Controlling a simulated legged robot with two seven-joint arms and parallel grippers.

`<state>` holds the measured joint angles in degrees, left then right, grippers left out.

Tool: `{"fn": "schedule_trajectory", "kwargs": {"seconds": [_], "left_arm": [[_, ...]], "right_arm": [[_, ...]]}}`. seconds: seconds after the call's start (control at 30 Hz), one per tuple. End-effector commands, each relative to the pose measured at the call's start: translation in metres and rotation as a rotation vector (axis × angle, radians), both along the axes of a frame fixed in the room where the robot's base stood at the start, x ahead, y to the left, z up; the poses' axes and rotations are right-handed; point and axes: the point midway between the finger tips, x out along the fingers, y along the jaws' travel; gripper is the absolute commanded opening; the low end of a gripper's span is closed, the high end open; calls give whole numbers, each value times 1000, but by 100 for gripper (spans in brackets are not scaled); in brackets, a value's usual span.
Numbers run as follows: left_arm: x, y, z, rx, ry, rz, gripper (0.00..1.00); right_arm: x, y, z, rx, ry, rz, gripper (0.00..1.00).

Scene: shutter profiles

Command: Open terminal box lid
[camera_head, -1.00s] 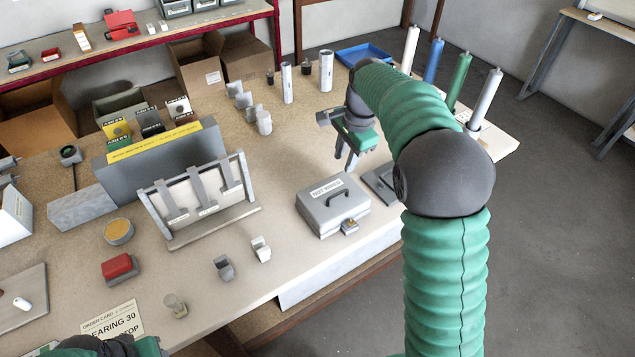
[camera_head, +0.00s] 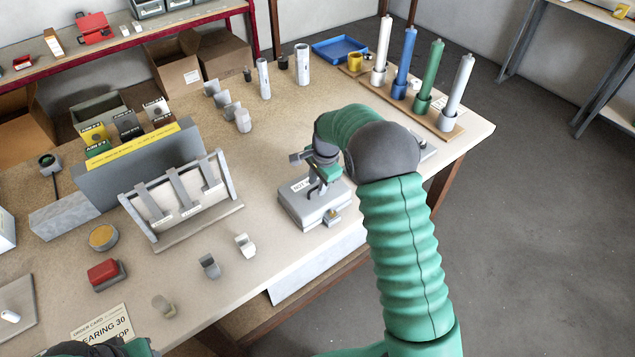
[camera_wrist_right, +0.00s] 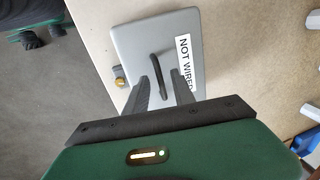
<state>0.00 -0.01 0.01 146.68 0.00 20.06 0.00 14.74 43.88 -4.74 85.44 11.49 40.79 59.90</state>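The grey terminal box (camera_head: 302,211) stands near the table's front right edge with its lid down. In the right wrist view its lid (camera_wrist_right: 125,45) shows a dark arched handle (camera_wrist_right: 158,72) and a white "NOT WIRED" label (camera_wrist_right: 184,62). A brass-coloured latch (camera_head: 332,217) sits at its front; it also shows in the right wrist view (camera_wrist_right: 120,77). My right gripper (camera_head: 317,190) is over the lid, fingers apart. In the right wrist view its fingers (camera_wrist_right: 160,88) lie on either side of the handle; I cannot tell whether they touch it. My left gripper (camera_head: 100,348) is mostly cut off at the bottom left.
A slotted rack (camera_head: 180,200) stands left of the box. Small grey blocks (camera_head: 209,266) lie on the table in front of it. Coloured rods (camera_head: 404,65) stand on a board at the back right, near a blue tray (camera_head: 340,49). The table between rack and box is clear.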

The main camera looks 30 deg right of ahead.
Motion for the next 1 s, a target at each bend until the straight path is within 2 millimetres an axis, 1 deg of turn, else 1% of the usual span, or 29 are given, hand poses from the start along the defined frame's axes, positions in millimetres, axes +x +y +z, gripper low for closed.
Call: {"fn": "schedule_trajectory", "kwargs": {"seconds": [0.03, 0.2, 0.23, 1.0], "left_arm": [[0, 0, 0, 0, 0, 0, 36], [0, 0, 0, 0, 0, 0, 36], [0, 0, 0, 0, 0, 0, 36], [0, 0, 0, 0, 0, 0, 36]], "right_arm": [[0, 0, 0, 0, 0, 0, 24], [-1, 1, 1, 0, 0, 1, 2], [-1, 1, 1, 0, 0, 1, 0], [-2, 3, 1, 3, 2, 3, 0]]}}
